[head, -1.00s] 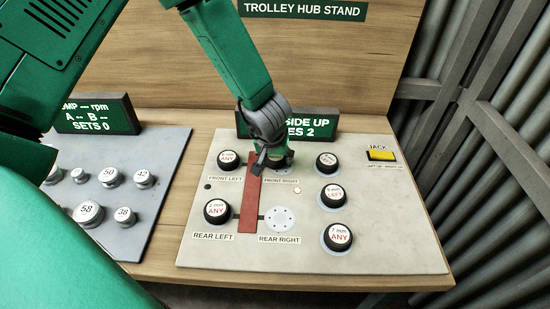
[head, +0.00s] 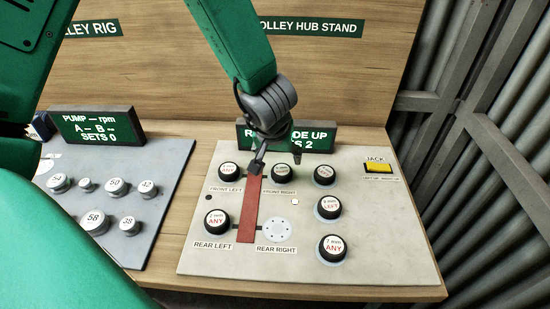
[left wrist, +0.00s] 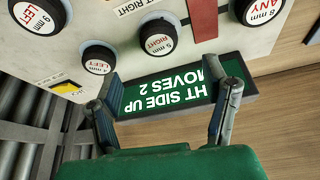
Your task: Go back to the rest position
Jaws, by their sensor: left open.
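My left gripper (head: 277,160) is open and empty above the back edge of the pale hub board (head: 370,240). Its two fingers also show, spread apart, in the left wrist view (left wrist: 168,105). A black-rimmed hub cap (head: 282,172) sits at the front right place, just below the fingers and apart from them. In the left wrist view this cap (left wrist: 158,37) reads RIGHT. The gripper partly hides the green sign (head: 318,138) behind the board, which reads "MOVES 2" in the wrist view. My right gripper is not in view.
Caps stand at front left (head: 229,171) and rear left (head: 216,222), and several stand in the right column (head: 328,207). The rear right place (head: 277,229) is bare. A red bar (head: 249,210) lies between them.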

